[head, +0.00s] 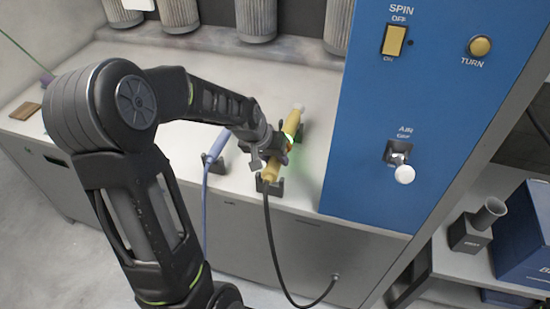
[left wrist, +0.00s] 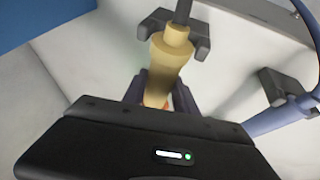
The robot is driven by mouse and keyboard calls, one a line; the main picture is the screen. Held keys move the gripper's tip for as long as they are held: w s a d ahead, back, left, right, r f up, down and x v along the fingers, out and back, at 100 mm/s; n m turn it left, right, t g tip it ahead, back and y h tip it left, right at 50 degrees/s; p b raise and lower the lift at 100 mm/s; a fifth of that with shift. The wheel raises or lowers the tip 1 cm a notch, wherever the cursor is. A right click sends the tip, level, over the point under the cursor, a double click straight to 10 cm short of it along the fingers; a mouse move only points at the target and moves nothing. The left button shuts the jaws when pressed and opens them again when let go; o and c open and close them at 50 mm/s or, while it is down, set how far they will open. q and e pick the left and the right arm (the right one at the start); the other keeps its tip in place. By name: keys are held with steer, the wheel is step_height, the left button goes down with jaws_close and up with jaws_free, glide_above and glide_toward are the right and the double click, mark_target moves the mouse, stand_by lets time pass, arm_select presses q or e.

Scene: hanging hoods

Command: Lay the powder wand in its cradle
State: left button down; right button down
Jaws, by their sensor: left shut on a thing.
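The powder wand (head: 273,168) is a yellow rod with a pale tip and a dark hose at its near end. It lies along the bench at the dark cradle (head: 270,187), and my left gripper (head: 284,145) is shut on its middle from above. In the left wrist view the wand (left wrist: 168,65) runs between the fingers, with its hose end over the notch of the cradle (left wrist: 200,45). I cannot tell whether the wand rests on the cradle or is just above it. My right gripper is not in view.
A blue wand (head: 216,145) with a blue hose sits in a holder to the left. A blue panel (head: 375,110) with switches stands close on the right. Grey ribbed cylinders (head: 256,20) hang at the back. The bench (head: 215,70) is clear behind the arm.

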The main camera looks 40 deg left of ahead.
arm_select(q)
steer(key=c, duration=1.4)
jaws_free()
steer(key=shift+s+f, duration=0.2)
steer(key=o, duration=0.4)
steer(key=shift+o, duration=0.2)
steer(key=shift+w, duration=0.1)
steer(key=shift+f, duration=0.2)
steer(key=b+v, duration=0.1)
steer(key=v, duration=0.7)
steer(key=shift+w+r, duration=0.1)
